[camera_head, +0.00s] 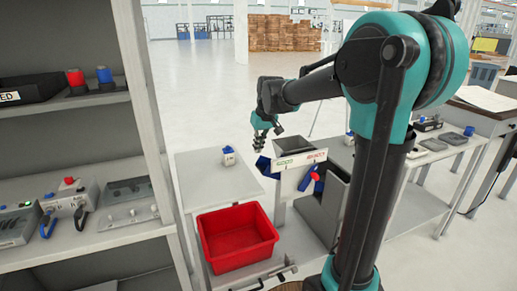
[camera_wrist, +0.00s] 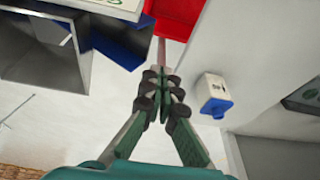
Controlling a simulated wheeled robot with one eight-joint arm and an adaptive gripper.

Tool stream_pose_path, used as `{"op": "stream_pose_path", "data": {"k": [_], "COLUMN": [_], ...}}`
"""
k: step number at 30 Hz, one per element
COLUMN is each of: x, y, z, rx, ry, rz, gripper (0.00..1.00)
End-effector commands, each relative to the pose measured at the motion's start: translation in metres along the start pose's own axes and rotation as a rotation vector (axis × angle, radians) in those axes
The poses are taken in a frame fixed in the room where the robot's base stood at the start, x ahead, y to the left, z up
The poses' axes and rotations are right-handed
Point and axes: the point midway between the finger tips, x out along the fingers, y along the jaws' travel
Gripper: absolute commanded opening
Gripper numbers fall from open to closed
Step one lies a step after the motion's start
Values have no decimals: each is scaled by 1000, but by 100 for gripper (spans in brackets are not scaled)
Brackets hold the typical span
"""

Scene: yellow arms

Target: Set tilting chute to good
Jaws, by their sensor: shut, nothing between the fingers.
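The tilting chute (camera_head: 298,162) is a grey hopper with a white front plate, a green label on the left and a red label on the right. A red and blue handle (camera_head: 316,180) shows at its right, and blue flaps show at its sides. In the wrist view a grey housing with a blue flap (camera_wrist: 113,45) is at the upper left. My gripper (camera_head: 258,150) is shut and empty, just left of the chute's top and apart from it in the picture. In the wrist view its fingers (camera_wrist: 160,75) meet. The label lettering is too small to read surely.
A red bin (camera_head: 237,238) stands below and left of the chute. A white and blue item (camera_head: 228,155) is on the left tabletop (camera_head: 200,180); it also shows in the wrist view (camera_wrist: 213,95). A shelf (camera_head: 90,120) with control boxes is at far left. A bench stands right.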

Motion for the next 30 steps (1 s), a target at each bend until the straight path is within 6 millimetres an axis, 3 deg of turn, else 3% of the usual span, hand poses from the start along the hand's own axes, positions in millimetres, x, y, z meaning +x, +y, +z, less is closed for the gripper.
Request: {"op": "stream_pose_path", "data": {"k": [13,30], "x": [-40,-40], "y": [55,60], "z": [11,12], "rx": [41,40], "ry": [3,8], "rz": [-111,-130], "gripper": [0,0]}}
